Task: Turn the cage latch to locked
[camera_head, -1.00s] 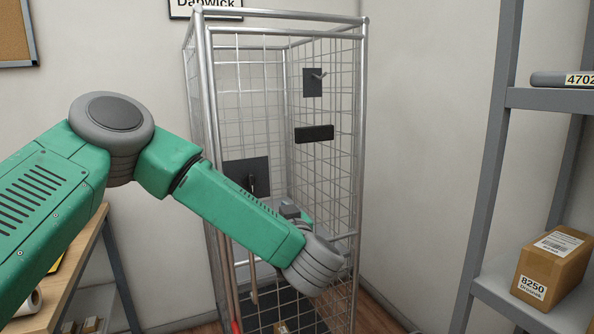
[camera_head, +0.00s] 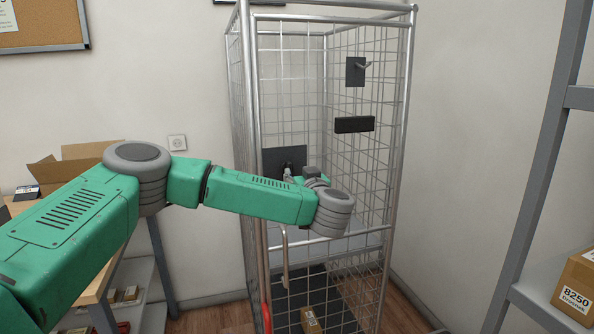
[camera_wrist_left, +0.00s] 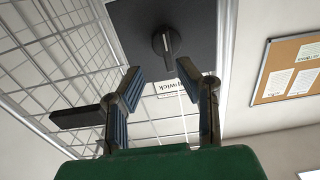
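The latch is a dark square plate (camera_head: 282,154) with a small dark turning knob, on the front of the wire cage (camera_head: 398,150). In the left wrist view the latch knob (camera_wrist_left: 167,42) stands out from the plate (camera_wrist_left: 200,30), its grip bar close to upright in that picture. My left gripper (camera_wrist_left: 160,74) is open, its two fingers apart and nothing between them. The knob lies just beyond the fingertips, apart from them. In the head view my left gripper (camera_head: 288,175) is close to the plate, small and partly hidden by my wrist. My right gripper is not seen.
A black box (camera_head: 354,124) and a hook plate (camera_head: 356,71) sit on the cage's side mesh. A small parcel (camera_head: 310,319) lies in the cage bottom. A shelf (camera_head: 540,305) with a parcel stands right. A table with an open carton (camera_head: 85,160) is left.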

